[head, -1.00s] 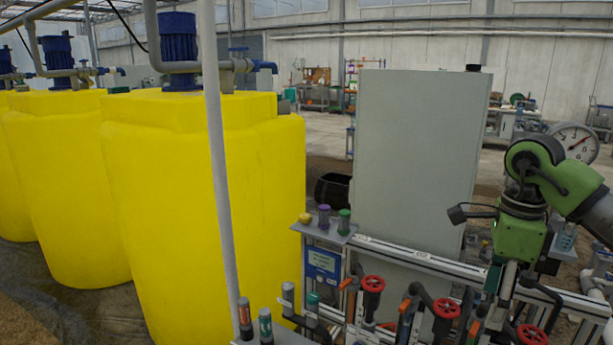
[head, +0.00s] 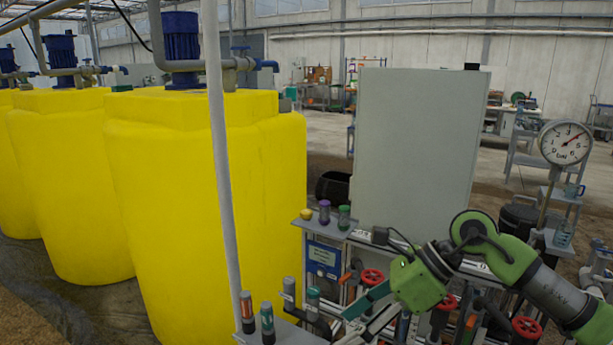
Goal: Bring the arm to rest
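My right arm comes in from the right edge, with its green wrist in front of the pipework frame. My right gripper (head: 360,314) points down and to the left over the front of the skid. Its fingertips lie among pipes and rails, and I cannot tell whether they are apart. I see nothing clearly held in it. My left gripper is not in view.
Red valve handwheels (head: 372,277) sit close around the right arm. Capped bottles (head: 324,212) stand on a small shelf, others (head: 267,322) lower in front. A grey cabinet (head: 415,150), yellow tanks (head: 210,220), a grey upright pipe (head: 219,150) and a gauge (head: 565,142) stand around.

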